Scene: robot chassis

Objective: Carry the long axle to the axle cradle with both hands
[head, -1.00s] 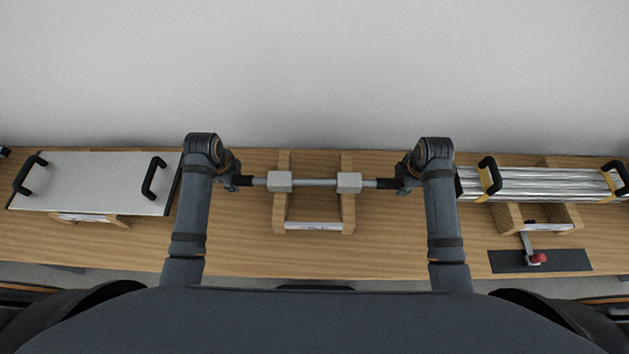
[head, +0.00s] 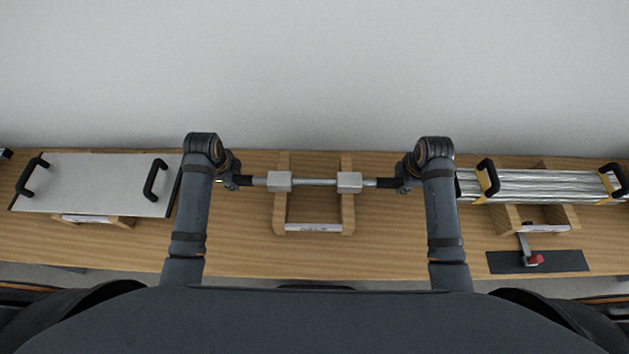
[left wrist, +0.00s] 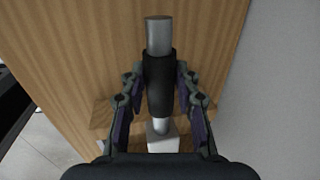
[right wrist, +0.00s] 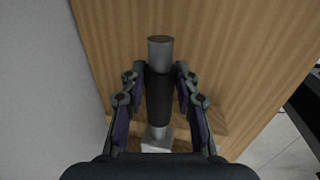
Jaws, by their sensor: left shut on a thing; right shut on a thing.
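The long axle (head: 314,182) is a grey rod with two pale square blocks and a black grip near each end. It lies level across the wooden axle cradle (head: 347,212), with its blocks over the cradle's two side arms. I cannot tell whether it touches them. My left gripper (head: 236,182) is shut on the left black grip, also seen between the fingers in the left wrist view (left wrist: 160,85). My right gripper (head: 396,183) is shut on the right black grip, also seen in the right wrist view (right wrist: 159,95).
A grey panel (head: 100,182) with two black handles rests on a wooden stand at left. A silver bundle (head: 540,185) with black handles and yellow bands rests on another at right. A red-tipped lever (head: 532,260) sits on a dark plate. Bare bench (head: 240,240) lies between.

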